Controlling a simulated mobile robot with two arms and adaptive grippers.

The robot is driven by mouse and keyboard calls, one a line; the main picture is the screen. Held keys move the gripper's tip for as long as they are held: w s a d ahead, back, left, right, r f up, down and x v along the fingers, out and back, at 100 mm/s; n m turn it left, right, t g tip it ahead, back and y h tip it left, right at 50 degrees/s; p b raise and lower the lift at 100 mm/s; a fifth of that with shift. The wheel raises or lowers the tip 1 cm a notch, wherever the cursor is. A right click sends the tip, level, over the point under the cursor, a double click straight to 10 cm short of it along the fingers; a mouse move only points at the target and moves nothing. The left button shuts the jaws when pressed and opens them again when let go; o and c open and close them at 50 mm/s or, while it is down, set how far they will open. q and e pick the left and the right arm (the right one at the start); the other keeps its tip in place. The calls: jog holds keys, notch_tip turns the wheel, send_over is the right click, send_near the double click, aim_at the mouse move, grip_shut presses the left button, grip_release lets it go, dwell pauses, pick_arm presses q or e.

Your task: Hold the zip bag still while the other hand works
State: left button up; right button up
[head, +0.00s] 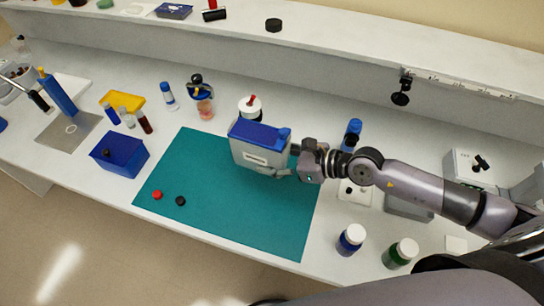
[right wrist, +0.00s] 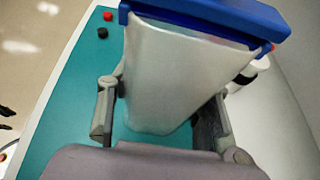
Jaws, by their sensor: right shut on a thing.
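The zip bag (head: 256,153) is a pale translucent pouch with a blue top. It stands roughly upright over the back right part of the teal mat (head: 225,215). My right gripper (head: 285,160) comes in from the right and is shut on its side. In the right wrist view the bag (right wrist: 172,75) sits between the two fingers of my right gripper (right wrist: 160,118), with its blue top at the far end. I cannot tell whether its bottom rests on the mat. My left gripper is in neither view.
A red cap (head: 157,195) and a black cap (head: 180,201) lie on the mat's left part. A blue box (head: 120,155) stands left of the mat. A white-lidded jar (head: 250,105) is behind the bag. Two lidded jars (head: 351,239) (head: 400,254) stand right of the mat.

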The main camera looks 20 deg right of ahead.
jog(key=b, duration=0.8)
send_over(272, 189)
jog(key=shift+f, duration=4.7)
jog(key=shift+f+b, duration=0.7)
jog(key=shift+f, duration=0.3)
jog(key=o, duration=1.2)
